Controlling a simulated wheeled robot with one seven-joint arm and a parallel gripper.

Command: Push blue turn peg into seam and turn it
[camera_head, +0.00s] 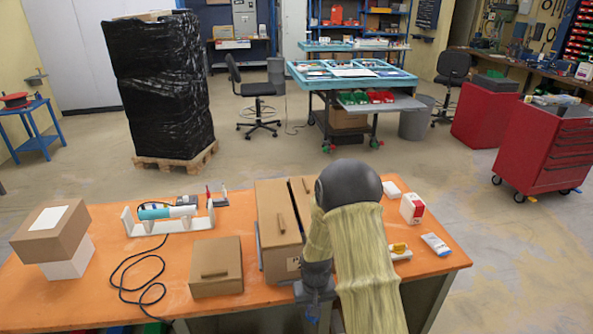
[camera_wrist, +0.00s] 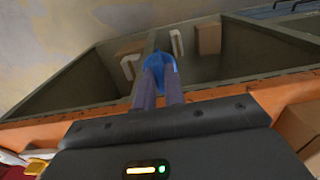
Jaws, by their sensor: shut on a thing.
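The blue turn peg (camera_wrist: 158,62) is between the fingertips of my gripper (camera_wrist: 160,80) in the wrist view. The fingers are shut on it. Its tip overlaps the near end of the upright divider of the grey-green socket box (camera_wrist: 88,88); I cannot tell whether it touches or sits in the seam. In the head view, the tan-topped socket box (camera_head: 272,200) has a dark lengthwise seam and stands on the orange table. My gripper (camera_head: 316,292) is at the box's near right side there, mostly hidden by my arm. The peg is not visible in the head view.
A small tan box (camera_head: 216,268) stands left of the socket box on the orange table (camera_head: 100,285). A black cable (camera_head: 140,285), a white stand (camera_head: 165,222) and stacked boxes (camera_head: 55,235) are farther left.

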